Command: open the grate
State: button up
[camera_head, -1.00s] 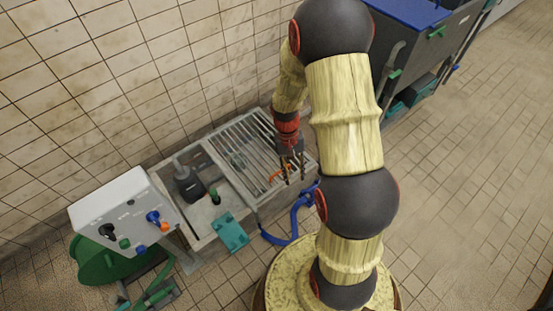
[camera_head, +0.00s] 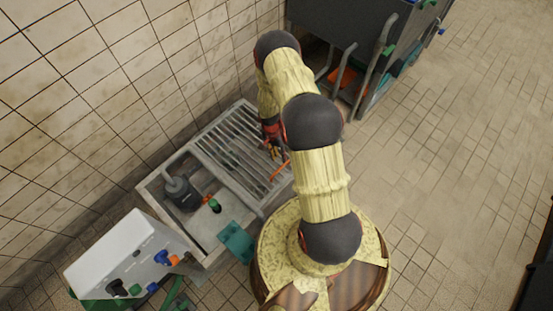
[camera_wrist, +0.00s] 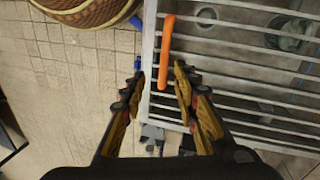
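The grate (camera_head: 236,138) is a panel of grey metal bars lying over the right part of a concrete basin. An orange bar-shaped handle (camera_head: 281,171) sits near its right front edge. In the wrist view the grate (camera_wrist: 240,86) fills the right side, with the orange handle (camera_wrist: 166,48) along its near edge. My gripper (camera_head: 276,151) is above the grate close to the handle. In the wrist view my gripper (camera_wrist: 158,83) is open and empty. The handle's lower end appears between the fingertips; I cannot tell the height gap.
The basin's open left part holds a dark pump (camera_head: 182,192) and a green-topped piece (camera_head: 215,205). A teal part (camera_head: 237,242) is at its front. A control box (camera_head: 128,257) stands at the lower left. A dark tank (camera_head: 350,35) stands behind; floor at right is clear.

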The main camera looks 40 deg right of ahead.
aim_at(281, 167)
jog(key=shift+m, duration=0.8)
jog(key=b+x, duration=0.1)
jog(key=x, duration=0.4)
jog(key=b+x, duration=0.1)
jog(key=x, duration=0.2)
jog(key=shift+w+d+b, duration=0.1)
jog(key=shift+w+b, duration=0.25)
jog(key=shift+c, duration=1.4)
grip_shut()
